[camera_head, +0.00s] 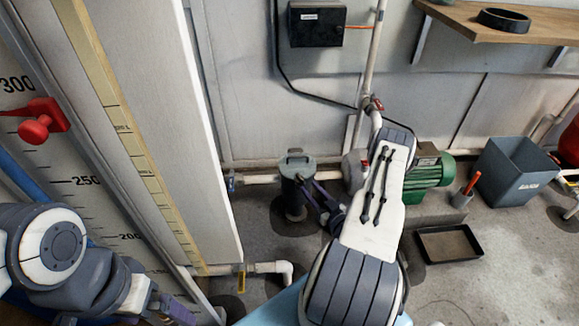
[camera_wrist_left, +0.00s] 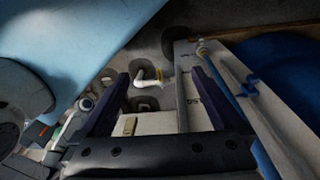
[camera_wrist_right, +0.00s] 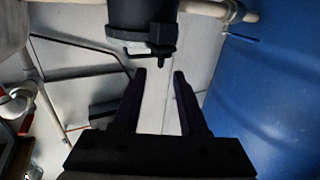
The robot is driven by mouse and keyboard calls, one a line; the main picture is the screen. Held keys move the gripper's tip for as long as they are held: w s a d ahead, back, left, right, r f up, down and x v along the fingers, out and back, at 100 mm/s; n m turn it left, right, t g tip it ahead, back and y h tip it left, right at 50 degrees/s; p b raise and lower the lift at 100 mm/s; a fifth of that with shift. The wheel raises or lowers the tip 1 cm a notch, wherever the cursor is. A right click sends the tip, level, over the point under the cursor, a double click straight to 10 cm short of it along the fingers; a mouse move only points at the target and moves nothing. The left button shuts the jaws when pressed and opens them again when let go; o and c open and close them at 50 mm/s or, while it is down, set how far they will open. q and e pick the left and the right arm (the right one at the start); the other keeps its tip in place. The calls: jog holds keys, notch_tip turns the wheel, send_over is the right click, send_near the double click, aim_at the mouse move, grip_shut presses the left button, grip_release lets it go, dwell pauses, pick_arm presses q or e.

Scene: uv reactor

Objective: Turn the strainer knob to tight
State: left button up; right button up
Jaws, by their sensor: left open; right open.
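The strainer (camera_head: 298,186) is a dark grey upright cylinder on the pale pipe by the wall. Its knob (camera_head: 294,155) is a grey-green piece on the lid. My right gripper (camera_head: 318,197) is open and empty just right of the strainer body, below lid height in the picture. In the right wrist view, the strainer (camera_wrist_right: 140,18) is at the top, with a dark lid fitting (camera_wrist_right: 147,44) ahead of the spread fingertips (camera_wrist_right: 159,74), apart from them. My left gripper (camera_head: 168,308) is low at the left, far from the strainer; its fingers (camera_wrist_left: 158,73) are spread and empty.
A green pump motor (camera_head: 431,174) stands right of my right arm. A grey bin (camera_head: 513,170) and a black tray (camera_head: 449,244) are on the floor. A wooden shelf (camera_head: 470,17) is upper right.

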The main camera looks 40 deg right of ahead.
aim_at(296, 173)
jog(key=w+b, duration=0.1)
jog(key=w, duration=0.2)
jog(key=w+b, duration=0.1)
jog(key=w, duration=0.2)
jog(key=w+b, duration=0.1)
jog(key=w, duration=0.1)
jog(key=shift+w+d+f, duration=0.1)
jog(key=shift+w+d, duration=0.2)
jog(key=shift+w, duration=0.1)
jog(key=shift+w+d+b, duration=0.1)
jog(key=shift+w+b, duration=0.25)
jog(key=shift+w, duration=0.35)
grip_shut()
